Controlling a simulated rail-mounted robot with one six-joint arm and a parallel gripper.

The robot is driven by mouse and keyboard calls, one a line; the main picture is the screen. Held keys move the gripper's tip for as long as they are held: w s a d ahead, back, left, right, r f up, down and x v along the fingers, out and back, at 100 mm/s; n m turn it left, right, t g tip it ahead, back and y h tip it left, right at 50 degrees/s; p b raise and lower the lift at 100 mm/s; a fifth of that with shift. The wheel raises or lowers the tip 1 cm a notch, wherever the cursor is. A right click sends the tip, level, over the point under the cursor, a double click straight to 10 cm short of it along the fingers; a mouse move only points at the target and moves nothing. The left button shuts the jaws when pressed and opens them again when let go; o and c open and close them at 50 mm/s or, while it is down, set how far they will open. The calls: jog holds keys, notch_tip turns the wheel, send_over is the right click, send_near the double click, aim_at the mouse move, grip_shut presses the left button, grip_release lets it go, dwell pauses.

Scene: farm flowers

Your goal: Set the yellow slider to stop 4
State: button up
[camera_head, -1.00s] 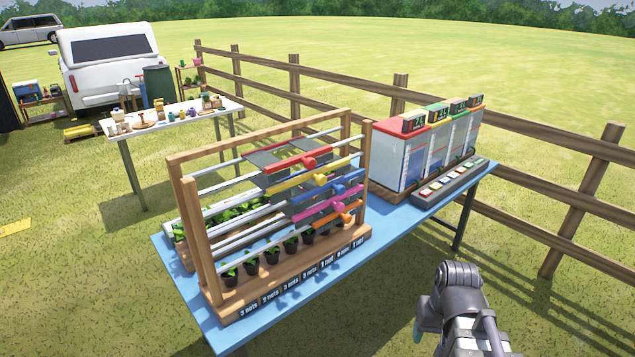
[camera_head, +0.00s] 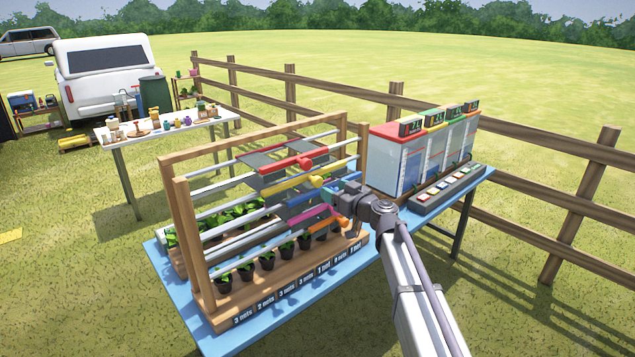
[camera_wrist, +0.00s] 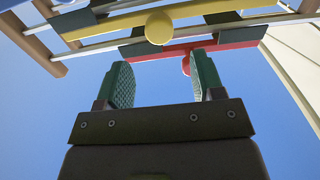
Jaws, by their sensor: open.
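The yellow slider (camera_head: 294,186) with its round knob (camera_head: 316,181) sits on a rail of the wooden rack, toward the right end, below the red slider (camera_head: 287,164). My gripper (camera_head: 338,197) is in front of the rack's right part, close to the yellow knob, and partly covers the blue slider. In the wrist view, the yellow knob (camera_wrist: 159,26) lies ahead of my open gripper (camera_wrist: 163,72), roughly in line with the gap between the fingers. The knob appears beyond the fingertips, and nothing is between the fingers. The exact distance to the knob cannot be told.
A magenta slider (camera_head: 308,216) and an orange one lie below. Potted plants (camera_head: 268,260) stand in the rack above labelled plates (camera_head: 285,291).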

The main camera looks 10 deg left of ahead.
aim_at(320, 182)
jog(key=x, duration=0.8)
jog(key=shift+w, duration=0.1)
jog(key=shift+c, duration=0.4)
grip_shut()
